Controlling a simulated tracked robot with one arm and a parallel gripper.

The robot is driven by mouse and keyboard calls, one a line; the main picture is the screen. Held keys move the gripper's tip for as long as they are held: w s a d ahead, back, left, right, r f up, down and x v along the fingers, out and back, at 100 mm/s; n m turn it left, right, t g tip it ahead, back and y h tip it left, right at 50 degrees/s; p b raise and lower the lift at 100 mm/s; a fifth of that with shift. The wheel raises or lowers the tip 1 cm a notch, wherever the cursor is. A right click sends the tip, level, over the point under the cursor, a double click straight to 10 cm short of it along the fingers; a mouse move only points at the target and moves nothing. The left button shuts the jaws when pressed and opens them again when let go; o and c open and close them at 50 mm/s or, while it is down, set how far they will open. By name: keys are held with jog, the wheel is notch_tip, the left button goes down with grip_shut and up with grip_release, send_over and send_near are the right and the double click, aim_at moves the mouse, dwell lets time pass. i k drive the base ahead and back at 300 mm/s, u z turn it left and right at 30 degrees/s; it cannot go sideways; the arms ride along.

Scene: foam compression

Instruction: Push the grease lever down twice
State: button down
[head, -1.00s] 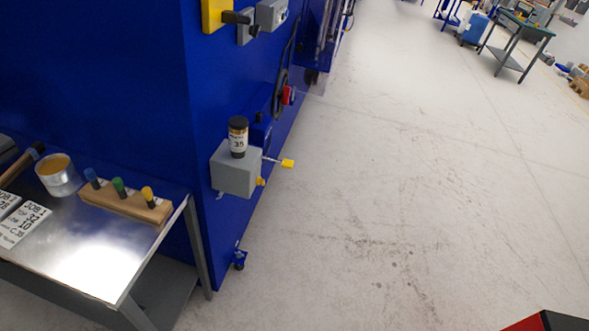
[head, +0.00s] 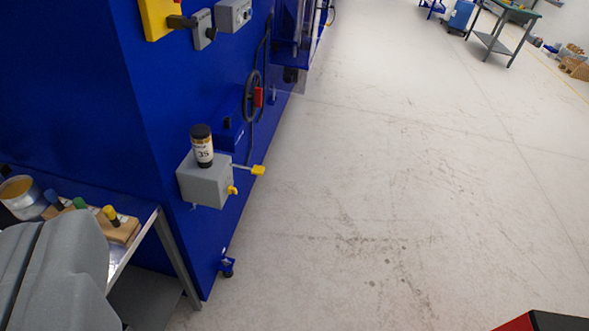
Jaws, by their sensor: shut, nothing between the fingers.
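The grease unit is a grey box (head: 205,181) on the side of the blue machine, left of centre, with a dark-capped cartridge (head: 202,147) upright on top. A thin lever with a yellow end (head: 258,170) sticks out to the right from the box and lies nearly level. A small yellow fitting (head: 232,190) sits lower on the box's right side. Nothing touches the lever. A large grey rounded part of my arm shows at the lower left; I cannot make out my gripper's fingers.
A metal bench (head: 147,217) stands left of the box, with a tin (head: 20,198) and a wooden block (head: 122,231) holding coloured-top items. A handwheel (head: 252,97) and switch boxes (head: 233,15) are on the machine. The floor (head: 400,190) to the right is clear.

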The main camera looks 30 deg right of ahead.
aim_at(256, 171)
jog(key=z, duration=0.15)
jog(key=i, duration=1)
jog(key=u, duration=0.1)
